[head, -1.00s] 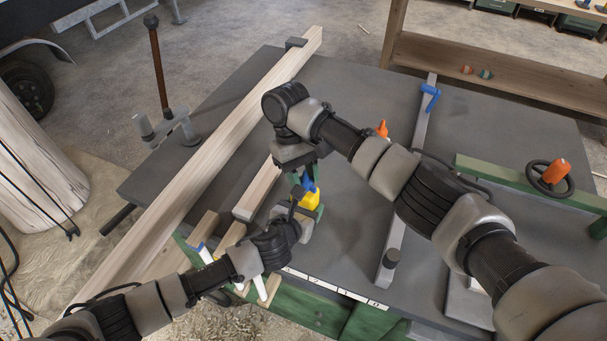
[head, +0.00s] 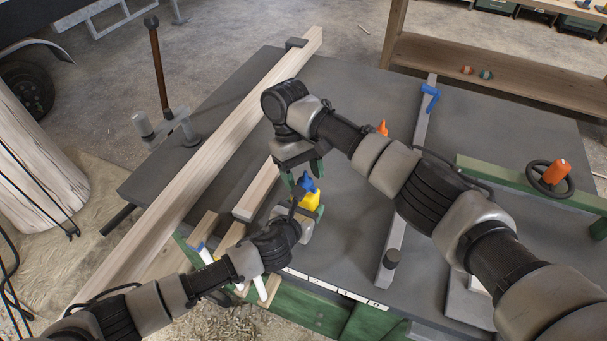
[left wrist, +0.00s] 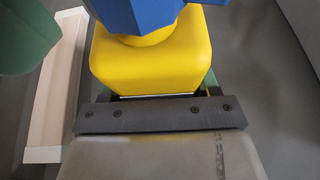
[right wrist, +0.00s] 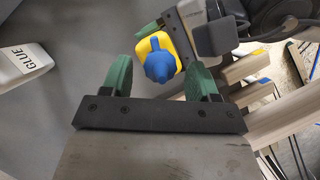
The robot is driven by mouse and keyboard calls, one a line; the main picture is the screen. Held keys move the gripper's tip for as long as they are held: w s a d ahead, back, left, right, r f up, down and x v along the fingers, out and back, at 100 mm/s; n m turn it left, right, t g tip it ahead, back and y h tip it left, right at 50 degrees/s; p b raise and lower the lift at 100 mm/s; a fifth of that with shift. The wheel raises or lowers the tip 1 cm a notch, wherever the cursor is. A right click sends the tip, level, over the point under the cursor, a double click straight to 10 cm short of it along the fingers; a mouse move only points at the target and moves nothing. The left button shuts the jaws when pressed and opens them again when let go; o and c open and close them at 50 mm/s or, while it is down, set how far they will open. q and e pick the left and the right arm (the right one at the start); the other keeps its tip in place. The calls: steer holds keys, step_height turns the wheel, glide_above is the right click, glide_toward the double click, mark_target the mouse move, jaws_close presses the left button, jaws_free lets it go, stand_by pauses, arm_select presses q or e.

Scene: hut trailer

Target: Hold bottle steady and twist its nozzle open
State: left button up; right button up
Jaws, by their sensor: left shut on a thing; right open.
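My left gripper (head: 296,212) is shut on the bottle's yellow body; the left wrist view shows the body (left wrist: 150,65) close up, with the nozzle (left wrist: 152,12) cut off at the top. My right gripper (head: 303,177) is open above the bottle. In the right wrist view its green fingers stand apart, with the blue nozzle (right wrist: 160,62) between and beyond them, and the fingers look clear of it.
A long wooden beam (head: 205,150) lies left of the bottle, with a shorter wood strip (head: 258,190) nearer. A bar clamp with a blue handle (head: 430,95) lies to the right. A white glue bottle (right wrist: 22,62) shows in the right wrist view. An orange-handled wheel (head: 550,176) is far right.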

steer(key=v, duration=1.1)
steer(key=shift+r, duration=0.3)
steer(key=shift+f, duration=0.1)
steer(key=s+d+m+t, duration=0.1)
steer(key=s+m+t+y, duration=0.1)
steer(key=s+m, duration=0.1)
steer(key=s+d+r+m+t+y, duration=0.1)
steer(key=m+t, duration=0.1)
steer(key=shift+s+d, duration=0.2)
steer(key=shift+d, duration=0.1)
step_height(320, 180, down, 12)
steer(key=shift+c, duration=0.2)
